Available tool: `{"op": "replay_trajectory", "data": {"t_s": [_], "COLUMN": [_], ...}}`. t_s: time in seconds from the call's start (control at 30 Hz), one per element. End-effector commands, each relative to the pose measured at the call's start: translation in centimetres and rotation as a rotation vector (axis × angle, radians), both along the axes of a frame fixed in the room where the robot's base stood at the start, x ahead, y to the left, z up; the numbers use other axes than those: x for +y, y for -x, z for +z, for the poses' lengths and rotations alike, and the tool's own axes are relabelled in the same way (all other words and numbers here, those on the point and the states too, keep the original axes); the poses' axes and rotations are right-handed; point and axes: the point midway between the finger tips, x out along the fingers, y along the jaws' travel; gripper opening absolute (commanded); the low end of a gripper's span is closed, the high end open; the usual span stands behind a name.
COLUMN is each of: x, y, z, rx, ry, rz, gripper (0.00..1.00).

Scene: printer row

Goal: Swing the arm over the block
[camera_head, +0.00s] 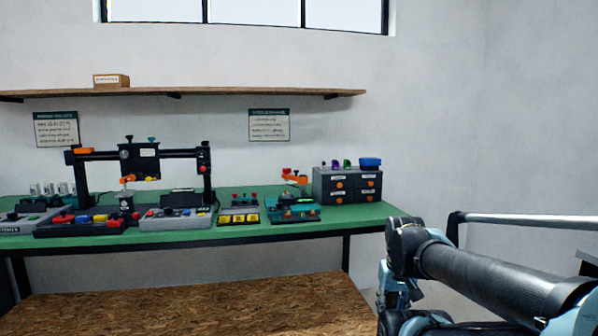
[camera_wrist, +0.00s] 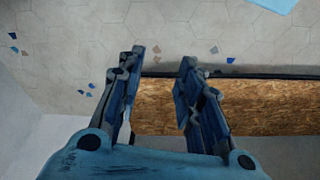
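A small teal device (camera_head: 292,211) sits on the green-topped bench, just left of the drawer unit. A short orange arm (camera_head: 295,180) stands above its back part. A second orange piece (camera_head: 128,179) shows under the black gantry, above a small grey post (camera_head: 126,201). I cannot tell at this size which part is the block, or whether either orange piece lies over one. My gripper (camera_wrist: 160,70) is open in the wrist view, with nothing between its fingers. It points at the floor, away from the bench top. In the head view my arm is at the lower right, and I cannot make out the fingers.
The green bench (camera_head: 352,221) runs along the wall. It holds a black gantry (camera_head: 84,179), grey control boxes (camera_head: 176,222) and a dark drawer unit (camera_head: 346,187). A shelf (camera_head: 230,92) hangs above. A wooden lower board (camera_wrist: 270,107) shows beside tiled floor (camera_wrist: 190,30).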

Motion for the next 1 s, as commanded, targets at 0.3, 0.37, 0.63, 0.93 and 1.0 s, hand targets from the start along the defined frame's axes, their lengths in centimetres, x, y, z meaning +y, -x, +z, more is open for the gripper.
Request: {"op": "replay_trajectory", "data": {"t_s": [0.3, 0.37, 0.63, 0.93, 1.0], "x": [0.5, 0.7, 2.6, 5.3, 5.9], "y": [-1.8, -3.3, -11.6, -21.4, -23.7], "z": [4.2, 6.3, 16.3, 25.8, 27.8], "rx": [-0.015, -0.016, -0.031, -0.048, -0.053], "ry": [-0.005, -0.009, -0.026, -0.042, -0.045], "rz": [0.04, 0.062, 0.184, 0.319, 0.35], "gripper": [0.42, 0.42, 0.42, 0.42, 0.42]}}
